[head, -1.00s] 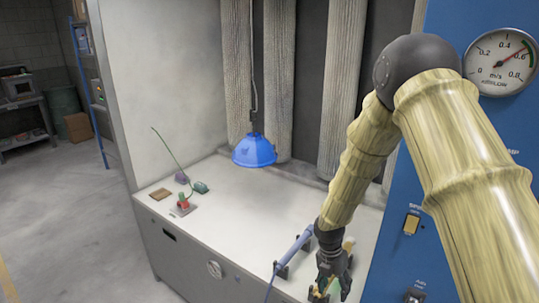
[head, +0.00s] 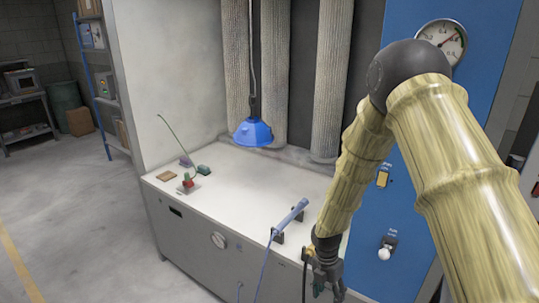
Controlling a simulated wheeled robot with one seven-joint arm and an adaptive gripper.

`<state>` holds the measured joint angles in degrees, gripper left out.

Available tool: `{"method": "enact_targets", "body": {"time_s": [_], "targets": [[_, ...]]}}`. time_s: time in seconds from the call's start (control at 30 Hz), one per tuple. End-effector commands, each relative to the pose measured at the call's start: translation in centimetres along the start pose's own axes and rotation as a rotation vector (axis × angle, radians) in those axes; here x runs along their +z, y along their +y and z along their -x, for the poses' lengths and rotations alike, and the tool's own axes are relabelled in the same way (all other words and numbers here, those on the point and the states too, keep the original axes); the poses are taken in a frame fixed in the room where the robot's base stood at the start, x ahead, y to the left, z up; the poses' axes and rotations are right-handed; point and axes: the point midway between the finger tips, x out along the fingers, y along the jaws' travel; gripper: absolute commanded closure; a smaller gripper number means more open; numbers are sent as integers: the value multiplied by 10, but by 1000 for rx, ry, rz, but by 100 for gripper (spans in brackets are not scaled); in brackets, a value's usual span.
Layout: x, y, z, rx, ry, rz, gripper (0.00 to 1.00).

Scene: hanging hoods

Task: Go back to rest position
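My gripper (head: 326,284) hangs low at the bottom of the head view, pointing down. It shows in front of the right end of the white bench (head: 262,205). Its fingertips are small, dark and partly cut off by the frame edge, so I cannot tell whether they are open or shut. My arm, in a yellowish ribbed cover, fills the right side and hides the bench's right end.
A blue hood (head: 253,132) hangs over the bench. A blue handheld tool (head: 290,216) rests on a stand near the front edge, its cable hanging down. A red part (head: 188,183) and small blocks stand at the left. A blue panel (head: 397,205) stands right. The left floor is clear.

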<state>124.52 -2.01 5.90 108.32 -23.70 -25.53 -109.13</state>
Motion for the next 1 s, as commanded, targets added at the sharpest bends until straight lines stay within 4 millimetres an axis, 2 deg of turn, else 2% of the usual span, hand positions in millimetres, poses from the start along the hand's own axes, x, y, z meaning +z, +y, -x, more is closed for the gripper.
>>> {"method": "enact_targets", "body": {"time_s": [0.03,0.27,0.47,0.7,1.0], "targets": [[-5,-3,-11,4,9,-33,45],[-28,-16,-56,33,49,-238,45],[-64,-37,-116,56,105,-536,45],[-118,-79,-194,70,180,-1047,45],[-177,-142,-267,57,226,-1695,45]]}}
